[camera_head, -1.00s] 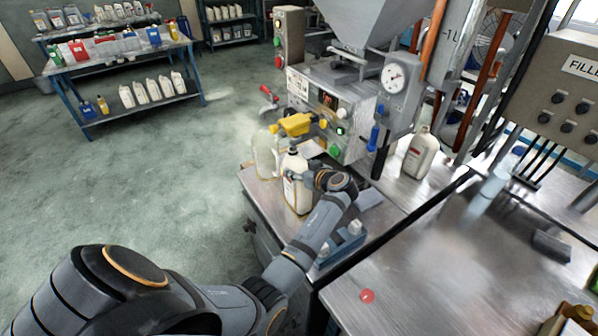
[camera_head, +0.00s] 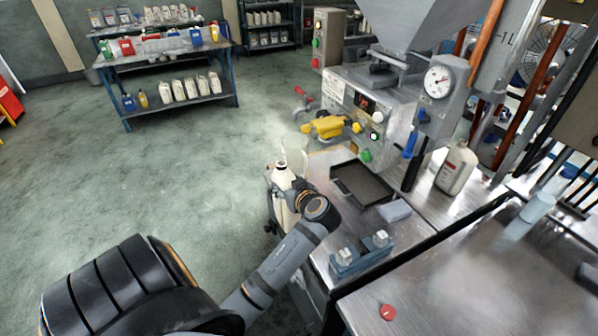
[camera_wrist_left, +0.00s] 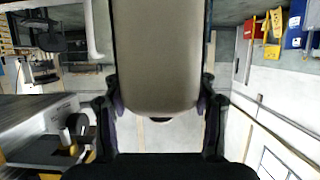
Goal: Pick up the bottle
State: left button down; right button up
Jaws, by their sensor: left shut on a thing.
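A cream-white bottle (camera_head: 284,178) is held in my left gripper (camera_head: 284,194), at the left edge of the metal bench by the filling machine. In the left wrist view the bottle (camera_wrist_left: 155,60) fills the space between the two fingers (camera_wrist_left: 160,104), which press on its sides. My left arm hides part of the bottle's lower body in the head view. A second white bottle (camera_head: 456,168) with a reddish label stands on the bench right of the machine. My right gripper is not in view.
A blue-grey holder (camera_head: 360,262) and a red cap (camera_head: 388,312) are nearer me. A rack (camera_head: 160,66) of bottles stands at the back left. The floor between is clear.

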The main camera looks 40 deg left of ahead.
pick_arm(q)
jog(key=shift+s+a+r+b, duration=0.15)
jog(key=shift+s+a, duration=0.25)
jog(key=shift+s, duration=0.55)
jog(key=shift+s+a+f+b, duration=0.15)
jog(key=shift+s+a, duration=0.2)
jog(key=shift+s, duration=0.6)
jog(key=shift+r, duration=0.1)
